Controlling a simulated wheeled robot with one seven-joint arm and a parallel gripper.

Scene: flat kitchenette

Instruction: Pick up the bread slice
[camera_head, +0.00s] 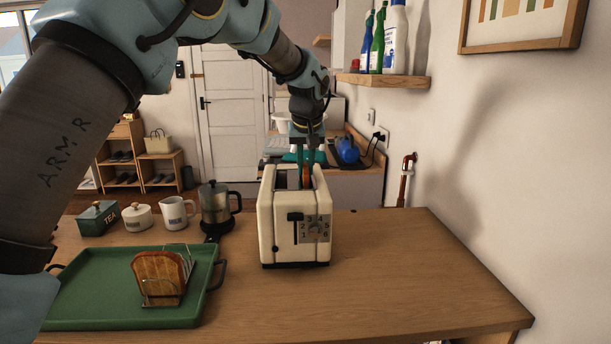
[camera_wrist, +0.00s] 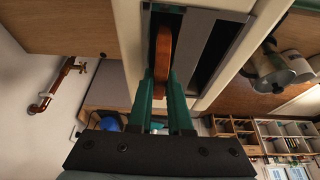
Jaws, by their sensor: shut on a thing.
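A cream toaster (camera_head: 280,228) stands on the wooden counter. The bread slice (camera_wrist: 163,50) is a narrow brown edge in the left of two slots in the wrist view; most of its lower part is hidden inside. It shows as a small orange-brown strip in the head view (camera_head: 306,177). My gripper (camera_head: 306,172) points down at the toaster's top, its green fingers shut on the slice from both sides. In the wrist view the gripper (camera_wrist: 163,85) reaches into the slot's opening. The other slot (camera_wrist: 203,50) looks dark and empty.
A green tray (camera_head: 95,300) at the left carries a wire rack with toast (camera_head: 158,277). A glass press (camera_head: 214,205), a white jug (camera_head: 175,214), a sugar pot (camera_head: 138,217) and a tea tin (camera_head: 98,218) stand behind it. The counter right of the toaster is clear.

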